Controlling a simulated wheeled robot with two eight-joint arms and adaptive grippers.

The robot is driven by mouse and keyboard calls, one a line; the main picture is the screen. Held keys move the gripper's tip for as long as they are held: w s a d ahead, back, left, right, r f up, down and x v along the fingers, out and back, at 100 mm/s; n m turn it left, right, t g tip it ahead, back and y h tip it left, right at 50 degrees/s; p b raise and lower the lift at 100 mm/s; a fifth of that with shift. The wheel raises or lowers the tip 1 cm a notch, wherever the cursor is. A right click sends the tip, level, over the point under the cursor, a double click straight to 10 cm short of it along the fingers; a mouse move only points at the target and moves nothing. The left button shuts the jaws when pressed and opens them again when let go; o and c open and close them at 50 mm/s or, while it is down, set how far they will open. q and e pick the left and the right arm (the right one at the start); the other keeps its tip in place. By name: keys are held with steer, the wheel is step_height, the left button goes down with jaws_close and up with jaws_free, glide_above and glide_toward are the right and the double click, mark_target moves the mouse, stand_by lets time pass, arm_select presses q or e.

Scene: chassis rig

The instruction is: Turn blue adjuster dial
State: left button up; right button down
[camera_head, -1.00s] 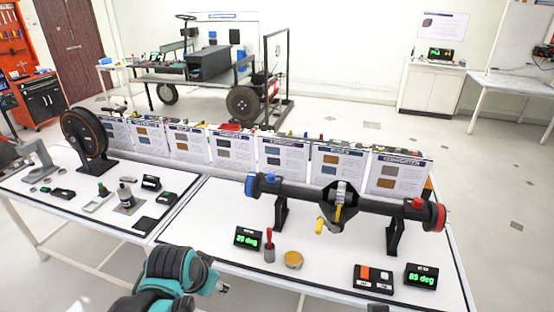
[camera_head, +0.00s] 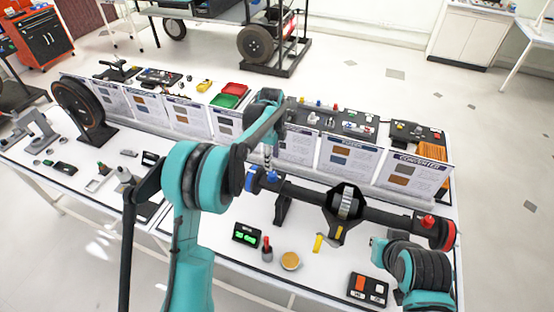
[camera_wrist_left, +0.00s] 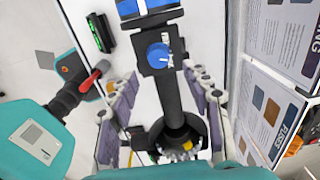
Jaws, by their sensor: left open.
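The axle assembly (camera_head: 310,196) lies across black stands on the white table. Its left end has a blue dial (camera_head: 250,180), partly hidden by my left arm, and a small blue knob (camera_head: 272,176) stands on top close to it. In the left wrist view the blue dial (camera_wrist_left: 140,8) is at the top edge, with the blue knob (camera_wrist_left: 159,55) below it. My left gripper (camera_head: 267,158) points down just above this end. In the left wrist view its purple-padded fingers (camera_wrist_left: 160,76) are apart on either side of the black tube, and nothing is gripped. My right gripper does not show.
A green-lit display (camera_head: 246,235), a red-handled tool (camera_head: 267,249) and a yellow-brown disc (camera_head: 290,261) sit in front of the axle. Upright info panels (camera_head: 350,160) stand close behind it. My right arm is at lower right, near the red end (camera_head: 449,236).

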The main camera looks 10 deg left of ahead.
mark_target(272, 173)
arm_select(q)
steer(key=f+b, duration=0.1)
steer(key=f, duration=0.6)
steer(key=shift+s+f, duration=0.2)
jaws_close()
